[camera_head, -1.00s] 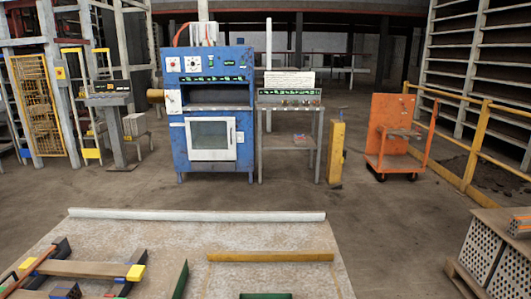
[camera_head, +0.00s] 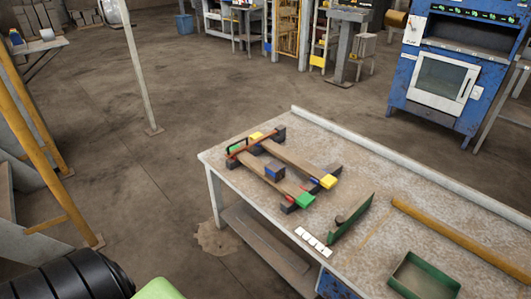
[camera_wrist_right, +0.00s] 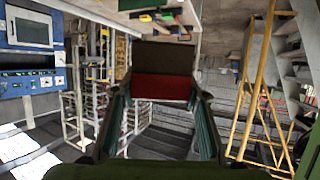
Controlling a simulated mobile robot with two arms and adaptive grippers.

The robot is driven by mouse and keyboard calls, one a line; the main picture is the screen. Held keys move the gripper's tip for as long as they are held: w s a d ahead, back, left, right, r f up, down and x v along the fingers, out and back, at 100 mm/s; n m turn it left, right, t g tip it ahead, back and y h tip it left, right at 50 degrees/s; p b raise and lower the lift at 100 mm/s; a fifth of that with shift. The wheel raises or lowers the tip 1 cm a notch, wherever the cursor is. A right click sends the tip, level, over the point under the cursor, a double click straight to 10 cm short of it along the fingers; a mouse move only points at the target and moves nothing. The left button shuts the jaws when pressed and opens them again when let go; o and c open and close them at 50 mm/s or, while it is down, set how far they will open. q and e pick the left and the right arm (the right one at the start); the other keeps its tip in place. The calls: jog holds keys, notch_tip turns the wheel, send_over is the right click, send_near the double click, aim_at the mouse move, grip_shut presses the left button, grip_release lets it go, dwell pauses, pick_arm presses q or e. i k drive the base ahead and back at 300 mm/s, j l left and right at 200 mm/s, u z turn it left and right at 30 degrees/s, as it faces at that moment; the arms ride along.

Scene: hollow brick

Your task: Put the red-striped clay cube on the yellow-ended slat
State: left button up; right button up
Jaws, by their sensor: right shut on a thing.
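The red-striped clay cube (camera_wrist_right: 163,60) is brown with a broad red band. It is held between the fingers of my right gripper (camera_wrist_right: 163,92), which is shut on it in the right wrist view. The yellow-ended slat (camera_head: 292,158) is brown with yellow at both ends and rests across dark supports on the table. The cube is apart from it. My right gripper does not show in the head view. My left gripper is in neither view.
The pale table (camera_head: 345,165) has a raised white back edge. A green upright plate (camera_head: 352,218), a row of white tiles (camera_head: 313,242), a yellow bar (camera_head: 455,235) and a green open tray (camera_head: 425,276) are right of the slats. A blue oven (camera_head: 440,85) stands behind.

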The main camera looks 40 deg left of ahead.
aim_at(299, 161)
jog(key=i+j+u, duration=0.6)
jog(key=u, duration=0.25)
jog(key=i+j+u, duration=0.1)
jog(key=i+u, duration=0.3)
jog(key=i+j, duration=0.1)
jog(key=i, duration=0.55)
